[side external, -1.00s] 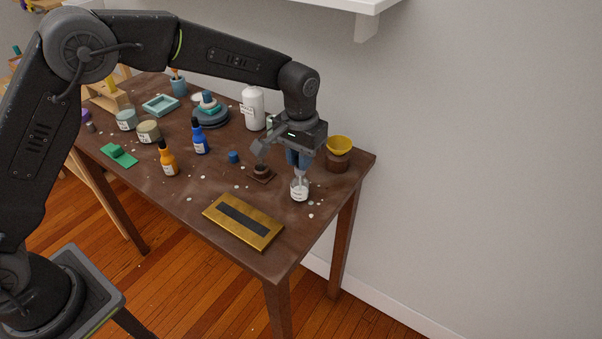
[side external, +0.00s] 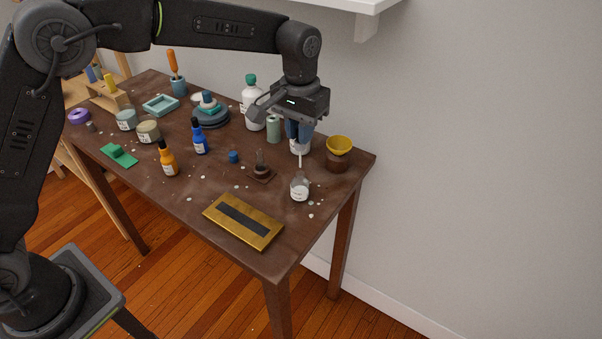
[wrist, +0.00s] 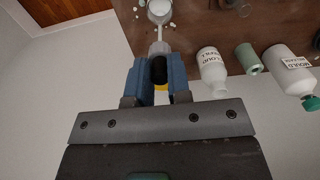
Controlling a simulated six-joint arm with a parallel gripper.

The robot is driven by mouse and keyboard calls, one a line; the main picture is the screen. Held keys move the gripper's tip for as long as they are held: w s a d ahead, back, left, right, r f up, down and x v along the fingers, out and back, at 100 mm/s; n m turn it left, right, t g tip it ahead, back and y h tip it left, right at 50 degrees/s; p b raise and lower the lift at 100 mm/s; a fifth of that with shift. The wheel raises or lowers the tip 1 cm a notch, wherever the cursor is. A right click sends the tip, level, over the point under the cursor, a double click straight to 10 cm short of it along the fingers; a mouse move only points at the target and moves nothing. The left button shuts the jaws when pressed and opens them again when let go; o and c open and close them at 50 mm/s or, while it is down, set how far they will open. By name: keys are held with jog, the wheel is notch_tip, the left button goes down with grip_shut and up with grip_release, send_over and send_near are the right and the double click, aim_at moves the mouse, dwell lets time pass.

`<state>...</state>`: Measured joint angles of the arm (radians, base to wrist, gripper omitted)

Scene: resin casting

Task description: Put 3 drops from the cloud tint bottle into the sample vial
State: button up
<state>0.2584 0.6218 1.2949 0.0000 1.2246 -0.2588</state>
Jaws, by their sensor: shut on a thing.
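The cloud tint bottle (side external: 300,190), a small pale bottle with a white label, stands uncapped near the right end of the table. It shows from above in the wrist view (wrist: 160,9). My gripper (side external: 299,136) is shut on a dropper with a black bulb (wrist: 158,70) and pale collar. Its thin pale pipette (side external: 300,160) points down, upright, with its tip at or just above the bottle's mouth; the exact gap is unclear. The sample vial appears to be the small clear glass (side external: 260,158) in a square brown stand, left of the bottle. Its contents cannot be made out.
A white bottle labelled CLOUD (wrist: 212,70) stands behind my gripper, beside a green cylinder (side external: 273,129) and a large white bottle (side external: 253,106). A brass plate (side external: 243,221) lies in front.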

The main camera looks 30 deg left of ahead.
jog(key=shift+r, duration=0.7)
jog(key=a+r, duration=0.2)
jog(key=a, duration=1)
jog(key=shift+w+r, duration=0.15)
jog(key=shift+w, duration=0.1)
jog(key=shift+f, duration=1.9)
